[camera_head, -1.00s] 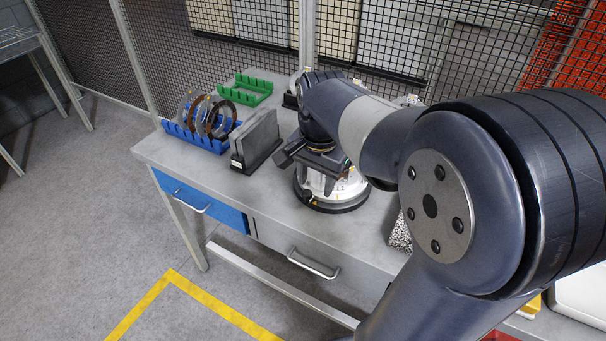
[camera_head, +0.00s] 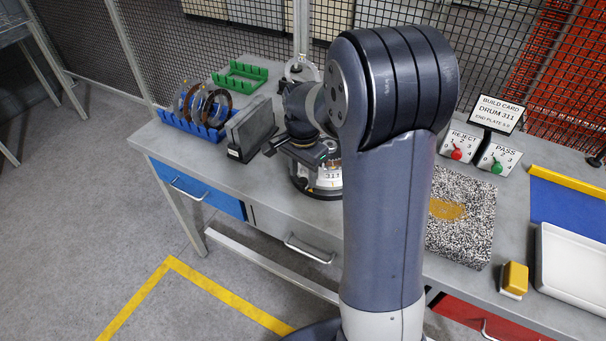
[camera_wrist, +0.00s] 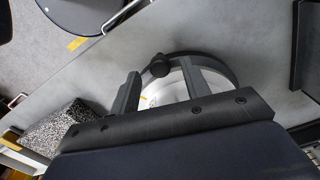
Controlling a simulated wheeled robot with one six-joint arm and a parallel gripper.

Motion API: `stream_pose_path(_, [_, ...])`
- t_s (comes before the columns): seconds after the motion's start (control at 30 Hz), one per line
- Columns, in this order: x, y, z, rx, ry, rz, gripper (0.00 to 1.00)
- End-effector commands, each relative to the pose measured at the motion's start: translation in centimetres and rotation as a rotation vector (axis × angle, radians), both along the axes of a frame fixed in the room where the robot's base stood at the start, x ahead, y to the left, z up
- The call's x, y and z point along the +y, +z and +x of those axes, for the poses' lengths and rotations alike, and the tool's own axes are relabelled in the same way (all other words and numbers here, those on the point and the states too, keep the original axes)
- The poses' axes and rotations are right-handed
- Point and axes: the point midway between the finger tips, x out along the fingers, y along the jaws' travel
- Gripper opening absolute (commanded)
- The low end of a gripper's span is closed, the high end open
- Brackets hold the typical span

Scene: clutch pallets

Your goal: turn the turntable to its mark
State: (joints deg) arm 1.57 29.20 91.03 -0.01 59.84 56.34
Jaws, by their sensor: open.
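The turntable (camera_head: 312,191) is a round white drum with a dark rim, standing on the grey bench. My gripper (camera_head: 299,156) is above it, and my forearm hides part of it. In the wrist view the turntable (camera_wrist: 214,65) lies beyond the crossbar of my gripper (camera_wrist: 160,82), whose two fingers are spread apart. A black round knob (camera_wrist: 159,65) at the turntable's edge shows between the fingertips. I cannot tell if either finger touches it. A small yellow-orange line shows on the white surface near the left finger. I cannot tell if it is the mark.
A blue rack of rings (camera_head: 196,119), a green rack (camera_head: 241,75) and a dark upright case (camera_head: 250,130) stand left of the turntable. To the right are a speckled block (camera_head: 470,213), reject and pass stands, a build card (camera_head: 497,113), a yellow block (camera_head: 514,279) and a white tray (camera_head: 570,265).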

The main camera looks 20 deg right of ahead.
Motion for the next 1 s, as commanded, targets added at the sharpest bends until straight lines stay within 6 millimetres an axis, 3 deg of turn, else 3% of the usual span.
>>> stream_pose_path(0.2, [0.0, -1.5, 0.0, -0.001, 0.000, 0.001, 0.45])
stream_pose_path(0.47, [0.0, -1.6, 0.0, -0.001, 0.001, 0.000, 0.45])
stream_pose_path(1.0, [0.0, -1.5, 0.0, -0.001, 0.001, 0.000, 0.01])
